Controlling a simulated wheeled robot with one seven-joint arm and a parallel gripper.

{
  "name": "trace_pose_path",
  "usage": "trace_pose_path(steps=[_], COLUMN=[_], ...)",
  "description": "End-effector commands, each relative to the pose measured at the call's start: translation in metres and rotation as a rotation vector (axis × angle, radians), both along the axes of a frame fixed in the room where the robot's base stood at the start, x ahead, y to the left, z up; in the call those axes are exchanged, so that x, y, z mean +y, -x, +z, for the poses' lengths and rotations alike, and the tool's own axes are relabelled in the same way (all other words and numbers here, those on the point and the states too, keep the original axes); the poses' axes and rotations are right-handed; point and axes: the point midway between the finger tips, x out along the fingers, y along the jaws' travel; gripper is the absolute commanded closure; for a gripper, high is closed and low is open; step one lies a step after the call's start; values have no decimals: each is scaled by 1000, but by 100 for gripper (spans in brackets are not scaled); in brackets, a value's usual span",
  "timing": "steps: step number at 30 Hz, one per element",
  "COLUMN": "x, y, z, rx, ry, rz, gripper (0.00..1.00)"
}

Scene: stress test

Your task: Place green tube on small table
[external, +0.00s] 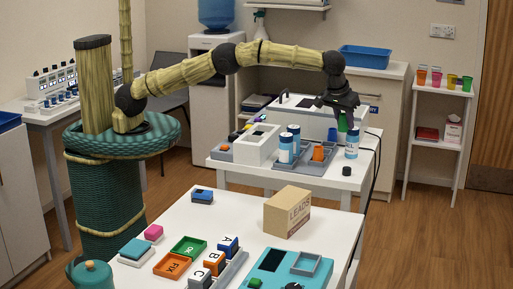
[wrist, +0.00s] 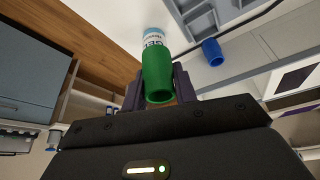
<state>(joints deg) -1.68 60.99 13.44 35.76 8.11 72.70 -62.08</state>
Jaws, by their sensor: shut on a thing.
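A green tube (wrist: 157,76) is held between the dark fingers of my gripper (wrist: 158,92) in the wrist view. In the external view my gripper (external: 342,104) is above the right back part of a white table (external: 349,181), with the green tube (external: 342,124) showing below it. The gripper is shut on the tube. The tube appears to hang above the table top. A white bottle with a blue label (external: 351,146) stands near and below it; it shows beyond the tube in the wrist view (wrist: 154,37). Which table is the small one is unclear.
On the white table are a grey tray (external: 290,165) with bottles and an orange cup (external: 318,153), a white box (external: 257,143) and a black cap (external: 346,171). A nearer table (external: 240,214) holds a cardboard box (external: 287,212). A shelf (external: 441,95) with cups stands right.

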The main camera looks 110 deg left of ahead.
Motion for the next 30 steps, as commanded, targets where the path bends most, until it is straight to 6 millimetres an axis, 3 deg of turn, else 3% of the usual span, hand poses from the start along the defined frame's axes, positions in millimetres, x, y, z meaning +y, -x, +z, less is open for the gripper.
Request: trace_pose_path(steps=[9,22,30], x=[-1,0,0], y=[1,0,1], z=[-52,-63,-95], rx=[3,1,3], ry=[1,1,0], rz=[-1,-2,-1], gripper=[97,97,97])
